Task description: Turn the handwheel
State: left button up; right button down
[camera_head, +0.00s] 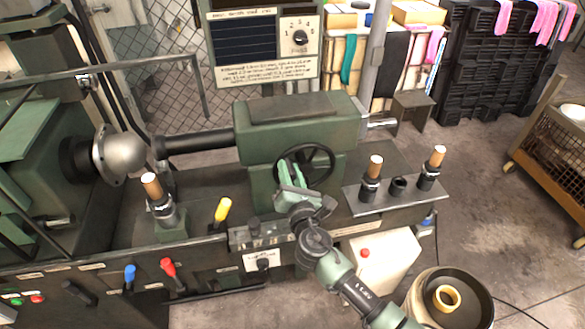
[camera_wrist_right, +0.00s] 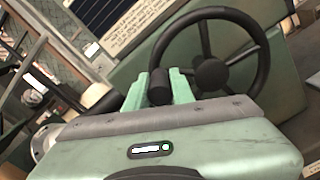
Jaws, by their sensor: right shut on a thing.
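The handwheel (camera_head: 331,162) is a black spoked wheel on the front of the green tailstock (camera_head: 300,130) of the lathe. In the right wrist view the handwheel (camera_wrist_right: 212,75) fills the upper right, with rim, spokes and hub showing. A black crank handle (camera_wrist_right: 160,84) sticks out from the left side of its rim. My right gripper (camera_head: 291,180) is at the wheel's lower left in the head view. Its pale green fingers (camera_wrist_right: 160,88) are shut on the handle, one on each side. My left gripper is out of view.
A silver bowl form (camera_head: 122,153) faces the tailstock's dark quill. Wooden-handled tools (camera_head: 374,167) stand in a holder at right. A yellow lever (camera_head: 222,210) and a red lever (camera_head: 170,268) project at the front. A bin (camera_head: 470,312) stands lower right, beside open floor.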

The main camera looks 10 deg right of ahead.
jog(key=shift+a+f, duration=0.2)
dwell(0.3)
jog(key=c, duration=1.2)
grip_release()
jog(key=s+b, duration=0.1)
jog(key=s, duration=0.6)
jog(key=shift+s+d, duration=0.15)
jog(key=shift+s, duration=0.25)
